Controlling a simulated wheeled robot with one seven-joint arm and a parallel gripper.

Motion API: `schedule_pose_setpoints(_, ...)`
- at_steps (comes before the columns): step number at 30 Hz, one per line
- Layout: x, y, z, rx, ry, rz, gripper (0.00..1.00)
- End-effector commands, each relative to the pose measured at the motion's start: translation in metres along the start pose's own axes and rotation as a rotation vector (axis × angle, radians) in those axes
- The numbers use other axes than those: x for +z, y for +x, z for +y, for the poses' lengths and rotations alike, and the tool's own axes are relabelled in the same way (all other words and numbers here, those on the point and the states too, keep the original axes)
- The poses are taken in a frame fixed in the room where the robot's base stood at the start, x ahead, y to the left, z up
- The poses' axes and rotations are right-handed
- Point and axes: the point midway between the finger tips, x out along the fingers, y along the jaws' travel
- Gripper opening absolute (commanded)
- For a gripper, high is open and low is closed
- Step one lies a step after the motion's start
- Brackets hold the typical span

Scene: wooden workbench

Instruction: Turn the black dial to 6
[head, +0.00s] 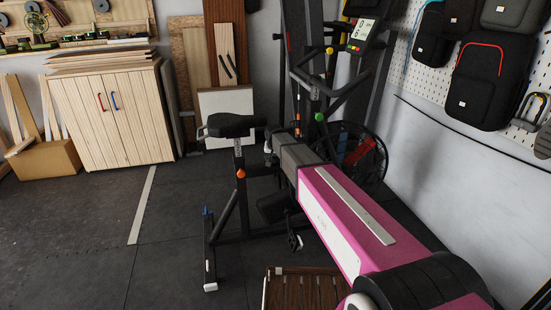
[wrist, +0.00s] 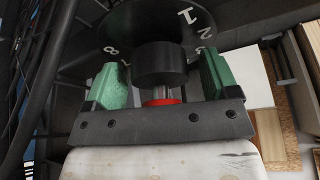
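In the wrist view the black dial (wrist: 160,62) is a round knob in front of a dark disc (wrist: 128,24) with white numbers. A 1 shows at the upper right, a 2 and part of another number at the right, and an 8 at the left. The 6 is not in sight. My gripper (wrist: 162,80) has green finger pads, one on each side of the knob, with narrow gaps and no clear contact. A red piece shows just below the knob. In the head view my arm reaches to an exercise bike (head: 242,205); the dial cannot be made out there.
The bike's seat (head: 231,125) and frame stand close to my arm's end. A wooden cabinet (head: 112,120) stands at the back left. Black cases (head: 488,82) hang on the right wall. The dark floor at the left is mostly clear.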

Motion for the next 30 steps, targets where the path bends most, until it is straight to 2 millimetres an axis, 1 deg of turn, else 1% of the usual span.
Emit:
schedule_pose_setpoints(7,0.0,0.0,0.0,0.0,-0.001,0.0,0.8)
schedule_pose_setpoints(11,0.0,-0.007,0.0,-0.001,-0.001,0.001,0.8)
schedule_pose_setpoints(14,0.001,-0.02,0.0,-0.001,-0.001,0.002,0.8)
schedule_pose_setpoints(21,0.001,-0.067,0.0,-0.001,-0.001,0.002,0.8)
schedule_pose_setpoints(24,0.001,-0.083,0.0,-0.001,-0.001,0.002,0.8)
schedule_pose_setpoints(27,0.001,-0.096,0.0,-0.001,0.0,0.001,0.8)
schedule_pose_setpoints(30,0.001,-0.103,0.0,-0.001,0.0,0.001,0.8)
